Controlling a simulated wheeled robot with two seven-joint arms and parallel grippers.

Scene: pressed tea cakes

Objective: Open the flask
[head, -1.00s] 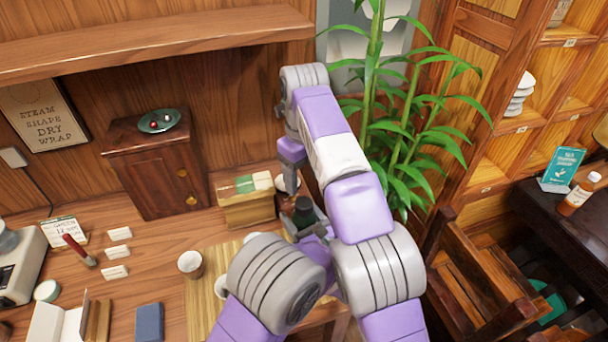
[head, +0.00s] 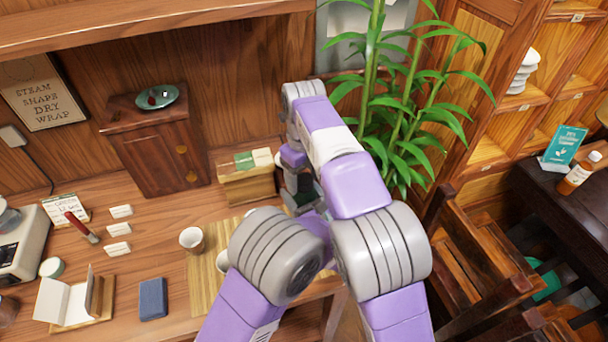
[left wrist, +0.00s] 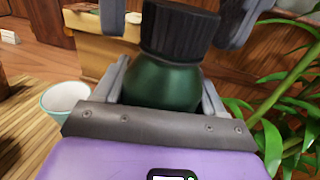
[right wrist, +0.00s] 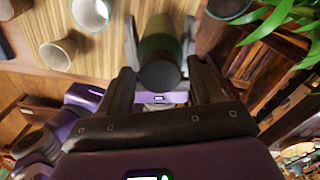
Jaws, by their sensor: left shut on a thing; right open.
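The flask has a dark green body (left wrist: 165,84) and a black ribbed cap (left wrist: 178,30), seen close in the left wrist view. My left gripper (left wrist: 160,92) is shut on the body, one finger on each side. My right gripper (right wrist: 160,62) is open, its fingers apart on either side of the flask. In the right wrist view the cap (right wrist: 160,75) points toward the camera, with clear gaps beside it. In the head view my right gripper (head: 297,185) comes down over the flask, which is mostly hidden by my arms there.
A bamboo mat (head: 203,278) with a cup (head: 192,240) lies left of the grippers. A wooden box (head: 246,180) stands close behind them. A leafy plant (head: 400,130) rises to the right. A dark cabinet (head: 158,158) stands at the back left.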

